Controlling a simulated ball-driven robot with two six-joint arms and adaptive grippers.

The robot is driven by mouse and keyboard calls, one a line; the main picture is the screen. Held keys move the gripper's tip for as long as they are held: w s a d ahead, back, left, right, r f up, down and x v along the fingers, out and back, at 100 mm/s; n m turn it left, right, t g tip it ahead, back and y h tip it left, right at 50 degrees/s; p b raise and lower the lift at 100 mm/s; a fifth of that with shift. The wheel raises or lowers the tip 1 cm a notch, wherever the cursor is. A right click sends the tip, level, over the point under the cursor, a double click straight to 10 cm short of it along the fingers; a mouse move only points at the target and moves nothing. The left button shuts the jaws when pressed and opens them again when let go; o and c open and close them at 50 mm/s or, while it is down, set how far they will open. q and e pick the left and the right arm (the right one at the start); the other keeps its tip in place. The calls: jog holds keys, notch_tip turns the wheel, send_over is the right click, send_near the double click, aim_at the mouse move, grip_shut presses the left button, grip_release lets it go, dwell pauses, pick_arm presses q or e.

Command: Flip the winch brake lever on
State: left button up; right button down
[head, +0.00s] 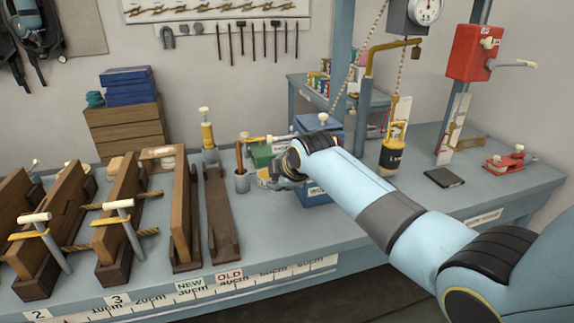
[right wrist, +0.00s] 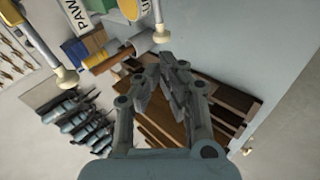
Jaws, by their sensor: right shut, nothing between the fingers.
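My right gripper (right wrist: 163,72) is shut and empty in the right wrist view. In the head view my right forearm and wrist hide most of it. A lever with a white knob (right wrist: 68,76) slants in at the upper left of the wrist view. A second white-knobbed lever (right wrist: 161,35) hangs beside a yellow disc and a PAWL label (right wrist: 75,14); both levers stand apart from the fingers. In the head view a red box (head: 473,53) carries a side lever with a pale end (head: 531,65). I cannot tell which lever is the winch brake. My left gripper is not seen.
The grey-blue bench (head: 350,232) holds wooden frames with rope and pale-handled clamps (head: 118,206) at left. A blue box (head: 317,196) stands partly behind my arm. A yellow-black hanging weight (head: 394,152) and a red clamp (head: 504,160) are at right.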

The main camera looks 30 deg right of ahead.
jog(key=a+b+v, duration=0.1)
jog(key=v, duration=0.9)
jog(key=s+f+m+g+b, duration=0.15)
jog(key=s+f+b, duration=0.45)
jog(key=f, duration=0.9)
jog(key=s+f+m+g+b, duration=0.1)
jog(key=s+f+g+b, duration=0.25)
jog(key=s+f, duration=0.85)
jog(key=s+f+m+g+b, duration=0.1)
jog(key=s+f+b, duration=0.35)
jog(key=f, duration=1.35)
pick_arm(q)
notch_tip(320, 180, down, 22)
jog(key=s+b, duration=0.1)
jog(key=b, duration=0.6)
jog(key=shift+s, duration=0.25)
pick_arm(e)
jog(key=s+f+m+g, duration=0.1)
jog(key=s+f+m, duration=0.4)
jog(key=s+f, duration=0.6)
jog(key=s+d+f+m+g, duration=0.1)
jog(key=s+f+m, duration=0.5)
jog(key=s+f, duration=0.5)
jog(key=shift+s+d+f, duration=0.15)
jog(key=shift+s+d, duration=0.1)
jog(key=shift+s, duration=4.1)
